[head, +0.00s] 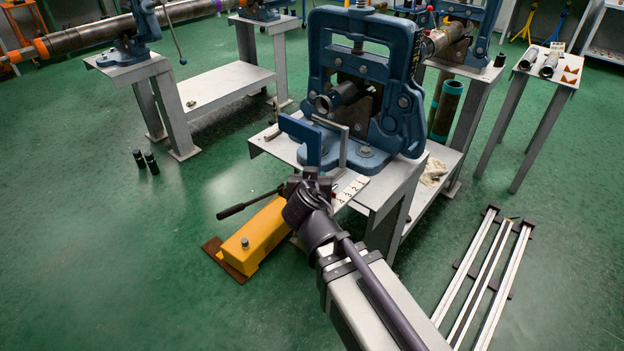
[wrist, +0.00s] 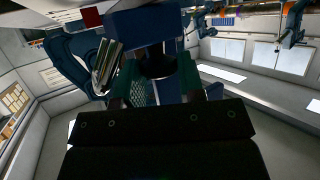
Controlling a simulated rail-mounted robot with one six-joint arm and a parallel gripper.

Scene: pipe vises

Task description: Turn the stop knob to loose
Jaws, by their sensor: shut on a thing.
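A large blue pipe vise (head: 395,115) stands on a grey steel bench. A blue stop plate (head: 300,138) with a bent silver rod (head: 345,148) sits at its front. My gripper (head: 311,178) is at the bench's front edge, just below the stop plate. In the wrist view the blue stop (wrist: 150,22) is straight ahead, with a dark round part, seemingly the stop knob (wrist: 158,68), under it. My gripper is shut on this knob. The head view hides the knob behind my gripper, and its turn angle cannot be read.
A numbered plate (head: 350,188) lies on the bench edge right of my gripper. A yellow pump (head: 255,238) with a black handle stands on the floor below left. White rails (head: 485,275) lie on the floor at right. The floor at left is mostly clear.

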